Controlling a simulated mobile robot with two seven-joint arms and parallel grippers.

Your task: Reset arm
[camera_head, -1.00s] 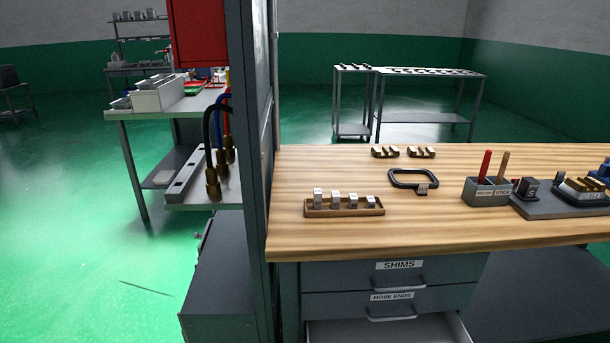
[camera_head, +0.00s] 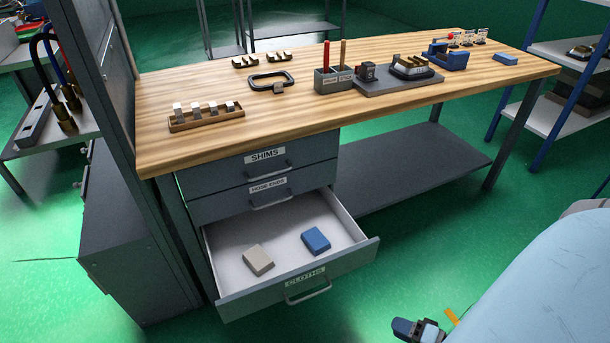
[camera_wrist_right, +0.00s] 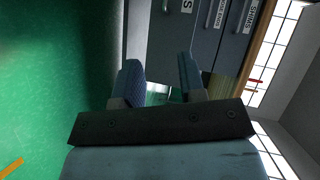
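My right arm comes in at the lower right of the head view, with its gripper (camera_head: 416,328) low over the green floor, in front of the open drawer and to its right. In the right wrist view the two fingers of the right gripper (camera_wrist_right: 160,68) stand apart with nothing between them. Beyond them are the grey drawer fronts (camera_wrist_right: 195,35), seen sideways. My left gripper is in no view.
The bottom drawer (camera_head: 345,260), labelled CLOTHS, is pulled out and holds a beige folded piece (camera_head: 258,260) and a blue one (camera_head: 316,241). The wooden bench top (camera_head: 300,118) carries blocks, a pen holder and fixtures. A blue-framed shelf (camera_head: 560,100) stands at right. Floor is clear in front.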

